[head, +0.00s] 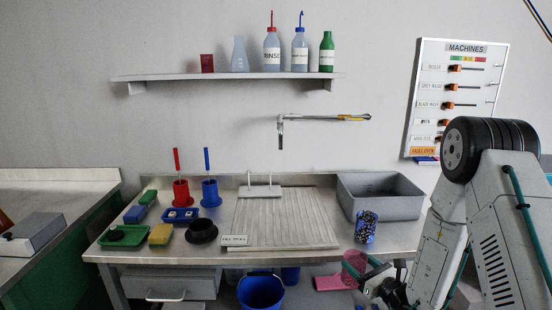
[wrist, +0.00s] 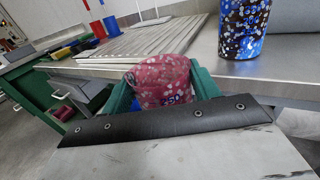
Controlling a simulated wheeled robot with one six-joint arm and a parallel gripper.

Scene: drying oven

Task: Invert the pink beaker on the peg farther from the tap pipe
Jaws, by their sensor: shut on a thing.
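The pink speckled beaker (head: 353,264) is low at the front right of the bench in the head view. My gripper (head: 362,272) is shut on it; in the wrist view, green fingers (wrist: 163,82) hold the beaker (wrist: 162,88) from both sides, its lower part hidden behind the dark edge of my wrist. Two short white pegs, left (head: 249,180) and right (head: 270,180), stand at the back of the ribbed draining board (head: 285,222), both empty. The tap pipe (head: 318,118) sticks out from the wall above, its spout nearer the right peg.
A dark blue speckled beaker (head: 366,228) stands on the bench near my gripper, also large in the wrist view (wrist: 243,28). A grey basin (head: 385,205) is behind it. A sign (head: 234,240) lies at the board's front left. A shelf (head: 230,76) with bottles hangs above.

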